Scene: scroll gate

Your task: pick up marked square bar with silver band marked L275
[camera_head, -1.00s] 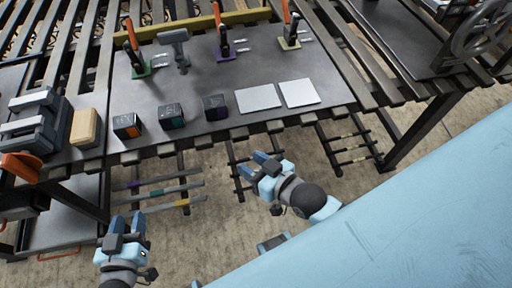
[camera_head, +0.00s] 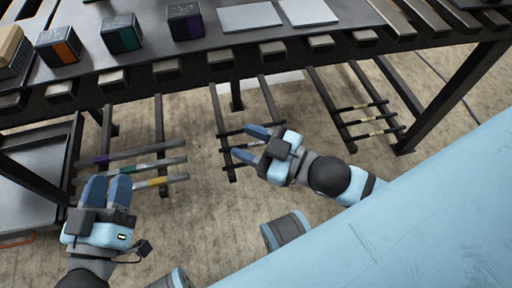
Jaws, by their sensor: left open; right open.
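Several bars rest on racks below the table. The left rack holds grey bars with a purple, a green and a yellow band (camera_head: 150,183). The middle rack holds thin dark bars (camera_head: 232,132), partly hidden by my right gripper; a pale band shows near its fingers. The right rack holds dark bars with pale or tan bands (camera_head: 362,106). Markings are too small to read, so I cannot tell which bar is L275. My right gripper (camera_head: 246,143) is open over the middle rack bars. My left gripper (camera_head: 108,180) is open at the near side of the left rack; whether it touches is unclear.
The table (camera_head: 300,40) overhangs the racks. On it are blocks marked orange (camera_head: 58,46), green (camera_head: 121,33) and purple (camera_head: 184,22), and two white plates (camera_head: 250,17). A table leg (camera_head: 455,95) stands at right. Bare floor (camera_head: 200,225) lies between my grippers.

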